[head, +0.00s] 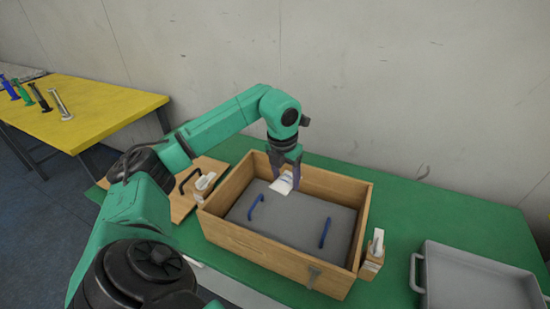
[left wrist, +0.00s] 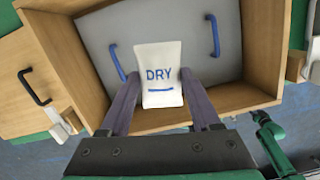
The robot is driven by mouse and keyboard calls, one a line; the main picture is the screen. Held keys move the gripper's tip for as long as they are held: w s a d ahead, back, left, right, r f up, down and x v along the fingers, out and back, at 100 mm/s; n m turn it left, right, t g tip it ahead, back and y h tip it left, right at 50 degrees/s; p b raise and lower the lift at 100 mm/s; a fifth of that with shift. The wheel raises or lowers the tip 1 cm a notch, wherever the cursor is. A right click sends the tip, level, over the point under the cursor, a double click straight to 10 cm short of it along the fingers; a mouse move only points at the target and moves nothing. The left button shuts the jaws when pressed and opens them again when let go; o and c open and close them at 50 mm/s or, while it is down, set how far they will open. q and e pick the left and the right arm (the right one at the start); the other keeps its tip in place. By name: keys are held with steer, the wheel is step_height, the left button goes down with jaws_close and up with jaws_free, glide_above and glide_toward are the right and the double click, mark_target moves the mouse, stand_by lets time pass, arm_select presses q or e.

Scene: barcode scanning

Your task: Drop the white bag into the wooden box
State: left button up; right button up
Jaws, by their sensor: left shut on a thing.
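The white bag (left wrist: 160,66), printed "DRY" in blue, is between the fingers of my left gripper (left wrist: 158,88), which is shut on it. In the head view the bag (head: 282,184) hangs from the left gripper (head: 284,172) over the back part of the wooden box (head: 240,241). The box stands on the green table and holds a grey panel (head: 300,217) with two blue handles. I cannot tell how far the bag is above the panel. My right gripper is not in view.
A grey tray (head: 470,281) stands right of the box. A wooden board (head: 182,209) with a black handle lies at its left. White-topped wooden blocks flank the box. A yellow table (head: 98,110) with several upright tools is at the far left.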

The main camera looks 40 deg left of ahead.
arm_select(q)
steer(key=shift+r, duration=0.15)
steer(key=o, duration=1.4)
steer(key=shift+s, duration=0.2)
steer(key=shift+o, duration=0.2)
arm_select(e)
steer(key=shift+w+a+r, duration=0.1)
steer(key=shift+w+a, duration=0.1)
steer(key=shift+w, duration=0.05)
arm_select(q)
steer(key=shift+w, duration=0.1)
steer(key=shift+r, duration=0.1)
steer(key=r, duration=0.5)
steer(key=s+r, duration=0.1)
steer(key=r, duration=0.1)
steer(key=shift+d+r, duration=0.15)
steer(key=shift+r, duration=0.2)
step_height(320, 180, up, 7)
steer(key=s+p, duration=0.1)
steer(key=p, duration=0.2)
steer(key=shift+f, duration=0.2)
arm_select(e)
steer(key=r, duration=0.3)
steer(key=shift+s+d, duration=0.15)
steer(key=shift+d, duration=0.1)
